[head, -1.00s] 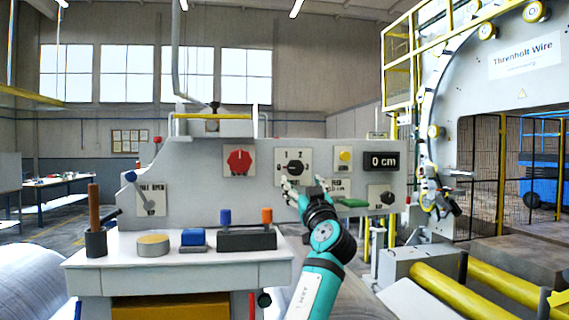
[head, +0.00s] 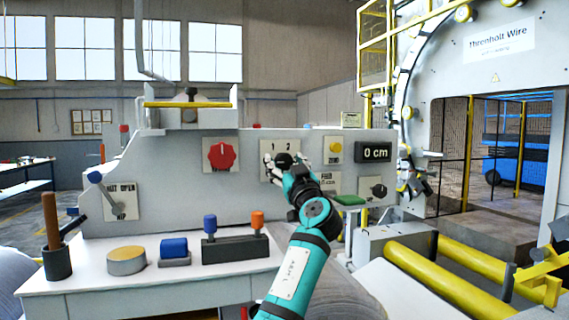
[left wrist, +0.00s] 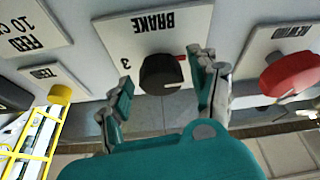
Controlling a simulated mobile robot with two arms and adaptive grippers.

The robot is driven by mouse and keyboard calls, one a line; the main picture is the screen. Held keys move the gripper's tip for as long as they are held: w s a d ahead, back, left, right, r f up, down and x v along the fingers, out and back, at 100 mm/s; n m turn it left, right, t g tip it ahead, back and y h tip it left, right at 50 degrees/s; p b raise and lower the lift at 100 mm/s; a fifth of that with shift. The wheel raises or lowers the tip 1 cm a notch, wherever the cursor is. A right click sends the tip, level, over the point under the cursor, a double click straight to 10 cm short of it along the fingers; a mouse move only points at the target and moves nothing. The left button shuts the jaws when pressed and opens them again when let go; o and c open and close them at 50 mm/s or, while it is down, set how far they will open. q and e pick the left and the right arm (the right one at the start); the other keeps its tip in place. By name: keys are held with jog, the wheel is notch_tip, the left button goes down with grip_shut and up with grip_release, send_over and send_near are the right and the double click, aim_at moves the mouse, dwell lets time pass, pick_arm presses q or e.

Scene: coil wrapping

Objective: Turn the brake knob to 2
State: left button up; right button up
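The black brake knob (head: 284,160) sits on a white plate marked 1 and 2 along its top in the head view. In the left wrist view, which is upside down, the brake knob (left wrist: 164,74) shows between my fingers, with BRAKE and a 3 legible on its plate. A pale mark shows on the knob; I cannot tell which number it points to. My left gripper (head: 285,168) is open, one finger on each side of the knob; in the left wrist view (left wrist: 163,76) gaps show between both fingers and the knob. My right gripper is not in view.
On the same panel are a red knob (head: 221,156), a yellow button (head: 335,147), a 0 cm display (head: 376,152) and a small black knob (head: 379,191). A lever (head: 103,190) is at left. Yellow rollers (head: 440,283) lie at lower right.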

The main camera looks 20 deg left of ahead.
pick_arm(q)
jog(key=shift+a, duration=0.15)
jog(key=c, duration=1)
